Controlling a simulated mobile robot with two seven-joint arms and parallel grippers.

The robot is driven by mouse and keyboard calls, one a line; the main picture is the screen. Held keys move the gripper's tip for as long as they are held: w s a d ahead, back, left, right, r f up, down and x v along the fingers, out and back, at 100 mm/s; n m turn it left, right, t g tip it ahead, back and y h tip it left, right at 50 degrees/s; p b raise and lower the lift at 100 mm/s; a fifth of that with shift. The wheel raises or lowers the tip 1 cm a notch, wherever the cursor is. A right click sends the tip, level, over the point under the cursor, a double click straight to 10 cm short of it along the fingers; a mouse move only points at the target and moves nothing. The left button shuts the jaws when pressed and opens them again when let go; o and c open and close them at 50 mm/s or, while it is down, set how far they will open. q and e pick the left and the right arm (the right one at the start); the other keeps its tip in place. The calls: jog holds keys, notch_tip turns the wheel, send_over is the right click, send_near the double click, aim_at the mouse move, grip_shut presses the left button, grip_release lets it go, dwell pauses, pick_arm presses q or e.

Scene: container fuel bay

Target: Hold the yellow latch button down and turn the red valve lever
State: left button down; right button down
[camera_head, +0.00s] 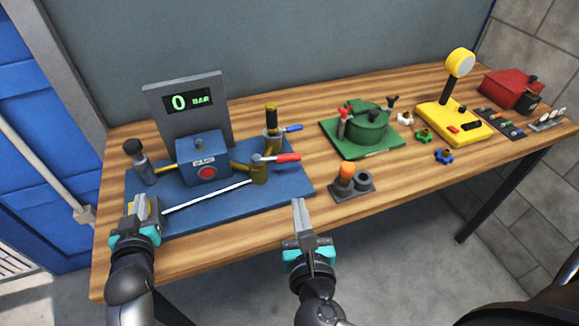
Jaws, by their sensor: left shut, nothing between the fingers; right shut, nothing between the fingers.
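The red valve lever (287,158) sits on a brass valve (259,173) at the right part of the blue base plate (225,206). It points to the right. My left gripper (140,205) is shut over the plate's front left corner. A small yellowish part shows beside its fingers; it may be the latch button, but the gripper mostly hides it, and I cannot tell whether they touch. My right gripper (299,204) is shut and empty, in front of the plate's right end and apart from the red lever.
A blue box with a red button (207,172) and a grey display reading 0 BAR (188,101) stand behind. A blue lever (293,127) is behind the red one. A grey holder (352,187), green pot (369,127) and yellow gauge stand (453,122) are to the right.

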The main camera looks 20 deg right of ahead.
aim_at(294, 157)
pick_arm(q)
jog(key=shift+s+f, duration=0.1)
jog(key=shift+f, duration=0.25)
pick_arm(e)
jog(key=x, duration=1.3)
jog(key=shift+w+d+f, duration=0.1)
jog(key=shift+w+d, duration=0.05)
jog(key=shift+w, duration=0.1)
jog(key=shift+w+d+n+y, duration=0.5)
jog(key=shift+w+d+y, duration=0.25)
jog(key=shift+w, duration=0.25)
jog(key=d+v, duration=0.2)
jog(key=v, duration=1.2)
jog(key=shift+s, duration=0.25)
pick_arm(q)
jog(key=shift+r, duration=0.1)
pick_arm(e)
jog(key=shift+f, duration=0.1)
